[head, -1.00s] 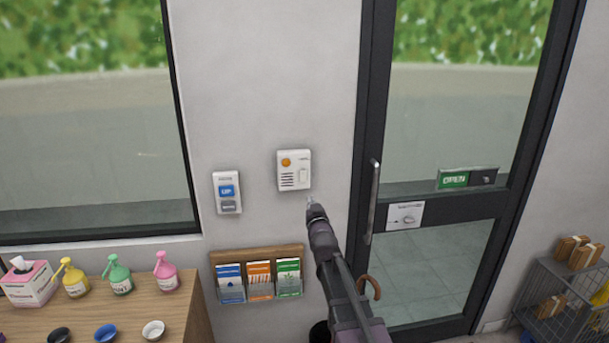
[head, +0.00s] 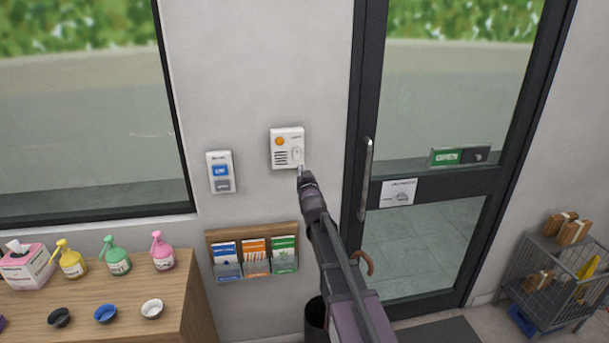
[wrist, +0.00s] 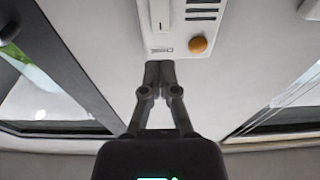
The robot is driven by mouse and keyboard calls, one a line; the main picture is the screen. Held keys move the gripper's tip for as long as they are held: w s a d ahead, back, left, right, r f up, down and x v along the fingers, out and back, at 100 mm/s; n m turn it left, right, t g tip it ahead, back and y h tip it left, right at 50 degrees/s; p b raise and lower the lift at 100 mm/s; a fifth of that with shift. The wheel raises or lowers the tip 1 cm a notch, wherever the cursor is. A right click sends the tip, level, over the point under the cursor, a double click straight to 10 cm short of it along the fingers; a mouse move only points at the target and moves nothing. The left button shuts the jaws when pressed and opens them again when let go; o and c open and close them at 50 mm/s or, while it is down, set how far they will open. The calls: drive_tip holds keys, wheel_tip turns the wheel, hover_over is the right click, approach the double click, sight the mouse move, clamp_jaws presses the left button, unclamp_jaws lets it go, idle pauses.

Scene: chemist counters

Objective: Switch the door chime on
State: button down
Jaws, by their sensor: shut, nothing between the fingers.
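The door chime (head: 284,143) is a white box on the wall left of the door, with an orange round part, dark slots and a pale switch (head: 297,154) at its lower right. My gripper (head: 300,173) is shut and empty at the chime's lower right edge, just below the switch.
A two-button UP panel (head: 220,172) is on the wall to the left. A leaflet rack (head: 252,235) hangs below. The glass door's frame and handle (head: 366,175) stand to the right. A wooden counter (head: 180,310) with pump bottles is at lower left.

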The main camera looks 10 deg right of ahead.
sight(297, 151)
drive_tip(key=w, duration=0.5)
drive_tip(key=w+r+p, duration=0.1)
drive_tip(key=w, duration=0.2)
drive_tip(key=shift+w+r, duration=0.1)
drive_tip(key=shift+w, duration=0.1)
drive_tip(key=shift+w+r, duration=0.2)
drive_tip(key=shift+w, duration=0.2)
drive_tip(key=shift+s, duration=0.15)
drive_tip(key=shift+s+f, duration=0.1)
drive_tip(key=shift+s, duration=0.1)
drive_tip(key=shift+s, duration=0.3)
drive_tip(key=s+r+p, duration=0.2)
drive_tip(key=s, duration=1.1)
